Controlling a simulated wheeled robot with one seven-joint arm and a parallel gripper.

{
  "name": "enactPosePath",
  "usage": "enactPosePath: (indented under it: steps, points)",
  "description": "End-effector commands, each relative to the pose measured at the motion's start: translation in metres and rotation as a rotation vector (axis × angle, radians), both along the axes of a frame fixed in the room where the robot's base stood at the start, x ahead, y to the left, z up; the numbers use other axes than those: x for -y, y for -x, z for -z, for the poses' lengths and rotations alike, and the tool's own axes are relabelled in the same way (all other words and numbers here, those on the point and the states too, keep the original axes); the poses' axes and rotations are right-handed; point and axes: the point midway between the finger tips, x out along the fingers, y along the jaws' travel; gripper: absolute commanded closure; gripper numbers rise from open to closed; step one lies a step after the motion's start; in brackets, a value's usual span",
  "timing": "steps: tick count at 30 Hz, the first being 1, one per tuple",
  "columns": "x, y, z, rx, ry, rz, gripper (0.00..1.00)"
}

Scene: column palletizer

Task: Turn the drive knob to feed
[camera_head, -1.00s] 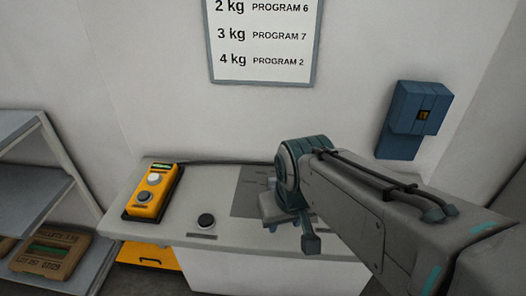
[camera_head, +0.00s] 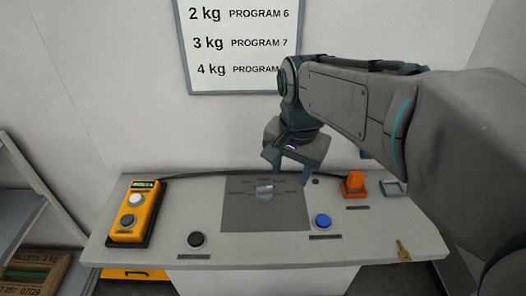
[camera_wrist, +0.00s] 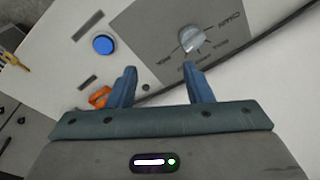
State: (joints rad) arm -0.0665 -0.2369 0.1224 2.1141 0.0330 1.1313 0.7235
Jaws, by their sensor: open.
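A pale grey knob (camera_head: 264,191) stands on a dark grey panel (camera_head: 235,215) on the console top. Small lettering surrounds it, too small to read surely. In the wrist view, the knob (camera_wrist: 191,39) sits beyond the right fingertip, with marks fanned around it. Which mark it points at I cannot tell. My gripper (camera_head: 288,167) is open and empty above the back of the panel, behind and slightly right of the knob in the head view. In the wrist view, its blue fingers (camera_wrist: 159,70) are apart and not on the knob.
The console (camera_head: 190,260) also carries a yellow control box (camera_head: 135,212), a black button (camera_head: 196,239), a blue button (camera_head: 323,221), an orange device (camera_head: 353,184) and a key (camera_head: 402,251). A program sign (camera_head: 240,45) hangs behind. A shelf (camera_head: 20,215) stands left.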

Motion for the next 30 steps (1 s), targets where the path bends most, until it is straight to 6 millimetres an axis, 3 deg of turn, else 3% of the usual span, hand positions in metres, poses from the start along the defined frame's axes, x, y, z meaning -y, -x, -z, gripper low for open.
enactPosePath:
  steps: [6, 12, 17, 30]
  points:
    - [-0.035, -0.031, -0.027, -0.068, -0.041, 0.225, 0.54]
    - [-0.045, -0.037, -0.026, -0.087, -0.049, 0.291, 0.54]
    - [-0.046, -0.037, -0.002, -0.091, -0.048, 0.291, 0.54]
    - [-0.050, -0.042, 0.085, -0.089, -0.049, 0.290, 0.54]
